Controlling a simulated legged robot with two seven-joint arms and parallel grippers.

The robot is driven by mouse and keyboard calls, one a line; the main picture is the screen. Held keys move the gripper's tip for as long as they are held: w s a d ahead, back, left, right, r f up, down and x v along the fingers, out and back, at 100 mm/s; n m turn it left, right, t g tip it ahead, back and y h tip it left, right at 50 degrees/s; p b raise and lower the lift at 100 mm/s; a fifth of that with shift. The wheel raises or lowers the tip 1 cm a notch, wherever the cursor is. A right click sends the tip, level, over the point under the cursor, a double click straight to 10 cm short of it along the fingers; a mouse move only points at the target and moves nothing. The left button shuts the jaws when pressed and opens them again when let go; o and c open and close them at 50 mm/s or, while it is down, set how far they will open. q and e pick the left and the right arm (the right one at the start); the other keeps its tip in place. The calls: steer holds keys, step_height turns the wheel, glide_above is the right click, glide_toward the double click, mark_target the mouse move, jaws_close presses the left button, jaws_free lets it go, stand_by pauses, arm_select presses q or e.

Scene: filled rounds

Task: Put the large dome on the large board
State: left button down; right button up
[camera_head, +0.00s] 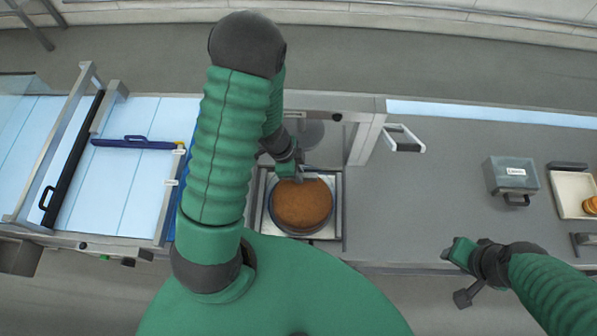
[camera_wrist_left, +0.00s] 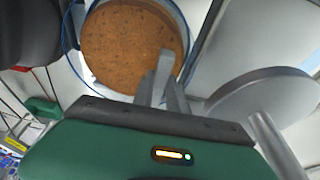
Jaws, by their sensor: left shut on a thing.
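A large brown round (camera_head: 301,205) sits in a grey circular surround inside a square metal frame (camera_head: 338,222) in the head view. It fills the top of the left wrist view (camera_wrist_left: 125,45). A thin blue-edged clear rim (camera_wrist_left: 68,62) circles it there, which looks like the large dome; its clear wall is hard to make out. My left gripper (camera_head: 298,172) is over the far edge of the round. Its fingers (camera_wrist_left: 165,70) are shut, apparently on the dome; the exact grip is unclear. I cannot single out the large board. My right gripper (camera_head: 458,252) is away from these things.
A grey disc on a post (camera_wrist_left: 262,96) stands close beside my left gripper. A grey lidded box (camera_head: 511,175) and a pale tray (camera_head: 572,190) are at the right. A blue bar (camera_head: 135,143) lies on the left panels. The grey counter (camera_head: 430,185) has clear room.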

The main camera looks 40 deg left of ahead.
arm_select(q)
steer(key=shift+w+a, duration=0.1)
steer(key=shift+a, duration=0.05)
steer(key=shift+f, duration=0.1)
steer(key=c, duration=1.3)
jaws_free()
steer(key=o, duration=0.5)
steer(key=shift+o, duration=0.2)
step_height(320, 180, up, 3)
steer(key=p, duration=0.3)
steer(key=shift+r+p, duration=0.4)
steer(key=shift+r, duration=1.6)
